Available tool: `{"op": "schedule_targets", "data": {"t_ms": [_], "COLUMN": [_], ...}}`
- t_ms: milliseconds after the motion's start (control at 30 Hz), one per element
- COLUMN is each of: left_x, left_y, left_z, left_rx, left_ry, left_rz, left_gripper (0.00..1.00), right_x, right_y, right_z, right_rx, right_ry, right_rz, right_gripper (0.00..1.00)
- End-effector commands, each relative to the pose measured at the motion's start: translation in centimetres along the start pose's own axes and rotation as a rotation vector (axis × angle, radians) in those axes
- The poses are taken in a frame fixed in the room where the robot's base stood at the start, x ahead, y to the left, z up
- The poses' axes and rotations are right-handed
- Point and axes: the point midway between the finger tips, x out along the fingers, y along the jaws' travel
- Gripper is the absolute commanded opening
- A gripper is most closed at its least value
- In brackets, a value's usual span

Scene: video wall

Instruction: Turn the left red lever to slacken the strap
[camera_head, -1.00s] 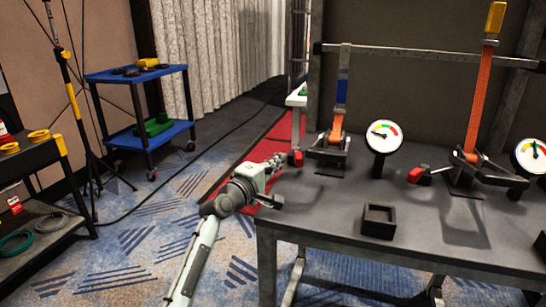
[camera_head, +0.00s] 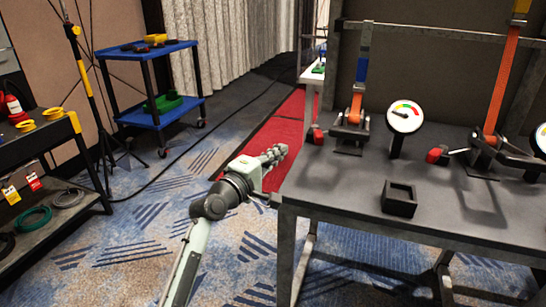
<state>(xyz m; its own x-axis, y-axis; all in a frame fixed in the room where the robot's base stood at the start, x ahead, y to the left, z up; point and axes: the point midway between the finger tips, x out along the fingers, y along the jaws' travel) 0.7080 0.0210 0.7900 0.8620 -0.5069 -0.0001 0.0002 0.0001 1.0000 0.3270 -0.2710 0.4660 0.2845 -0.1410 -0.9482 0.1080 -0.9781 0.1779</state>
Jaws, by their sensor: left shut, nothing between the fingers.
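The left red lever (camera_head: 318,137) sticks out to the left of its ratchet (camera_head: 350,132) at the back left of the table. An orange and blue strap (camera_head: 359,90) runs up from that ratchet to a metal bar. A round gauge (camera_head: 404,118) stands just right of it. My left gripper (camera_head: 280,152) is shut and empty, just off the table's left edge, to the left of and nearer than the left lever, apart from it. A second red lever (camera_head: 437,155) with its ratchet and orange strap (camera_head: 502,80) is farther right. My right gripper is not in view.
The grey table (camera_head: 350,190) has a black open box (camera_head: 399,198) near its front. A blue cart (camera_head: 150,119) stands at the back left, and a black shelf (camera_head: 50,150) at the left. A cable crosses the floor.

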Motion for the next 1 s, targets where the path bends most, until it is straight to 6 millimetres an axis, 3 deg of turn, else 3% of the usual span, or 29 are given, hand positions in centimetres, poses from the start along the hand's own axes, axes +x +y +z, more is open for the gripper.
{"op": "schedule_targets", "data": {"t_ms": [200,667,767,833,1000], "left_x": [-2.5,-3.0,-4.0,-5.4,-12.1], "left_y": [-0.1,-0.4,-2.6,-5.7,-16.0], "left_z": [0.8,0.9,0.8,0.6,0.1], "left_rx": [0.001,0.009,0.064,0.142,0.426], "left_ry": [0.002,0.002,0.005,0.003,-0.045], "left_rz": [-0.001,-0.009,-0.064,-0.143,-0.434], "left_gripper": [0.00,0.00,0.00,0.00,0.00], "right_x": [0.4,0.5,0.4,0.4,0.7], "right_y": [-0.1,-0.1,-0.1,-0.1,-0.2], "right_z": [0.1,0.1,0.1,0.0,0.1], "right_rx": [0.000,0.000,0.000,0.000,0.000], "right_ry": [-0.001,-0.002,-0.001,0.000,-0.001], "right_rz": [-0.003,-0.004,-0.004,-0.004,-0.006], "right_gripper": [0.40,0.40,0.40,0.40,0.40]}}
